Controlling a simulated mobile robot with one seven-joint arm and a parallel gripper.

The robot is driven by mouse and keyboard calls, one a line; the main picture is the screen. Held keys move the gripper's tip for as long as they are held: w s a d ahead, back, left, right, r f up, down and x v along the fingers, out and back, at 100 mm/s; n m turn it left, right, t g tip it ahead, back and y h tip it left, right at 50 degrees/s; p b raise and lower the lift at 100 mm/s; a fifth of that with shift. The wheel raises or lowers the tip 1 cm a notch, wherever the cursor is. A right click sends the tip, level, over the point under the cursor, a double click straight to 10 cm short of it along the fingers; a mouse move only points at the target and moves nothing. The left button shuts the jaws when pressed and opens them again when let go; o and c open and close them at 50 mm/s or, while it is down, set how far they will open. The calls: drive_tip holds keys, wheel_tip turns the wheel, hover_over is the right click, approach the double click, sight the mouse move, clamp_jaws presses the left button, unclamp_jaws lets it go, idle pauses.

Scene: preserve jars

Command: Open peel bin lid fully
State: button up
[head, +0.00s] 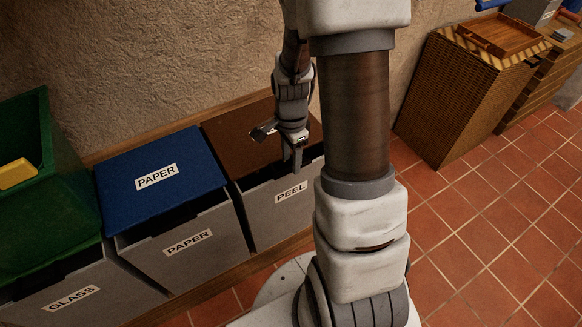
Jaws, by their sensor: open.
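The peel bin (262,221) is a grey box marked PEEL, standing against the wall in the head view. Its brown lid (228,130) lies down over the top, about flat. My gripper (281,147) is open and empty, pointing down over the front part of the lid. One finger is to the left over the lid and the other is near the lid's front edge, above the PEEL label. I cannot tell whether a finger touches the lid. My own arm hides the right side of the bin and lid.
The grey paper bin (185,262) with its blue lid (150,191) down stands just left. A wicker cabinet (455,100) stands to the right. The tiled floor (490,240) at right is clear.

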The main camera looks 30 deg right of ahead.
drive_tip(key=shift+f, duration=1.05)
clamp_jaws()
idle(0.7)
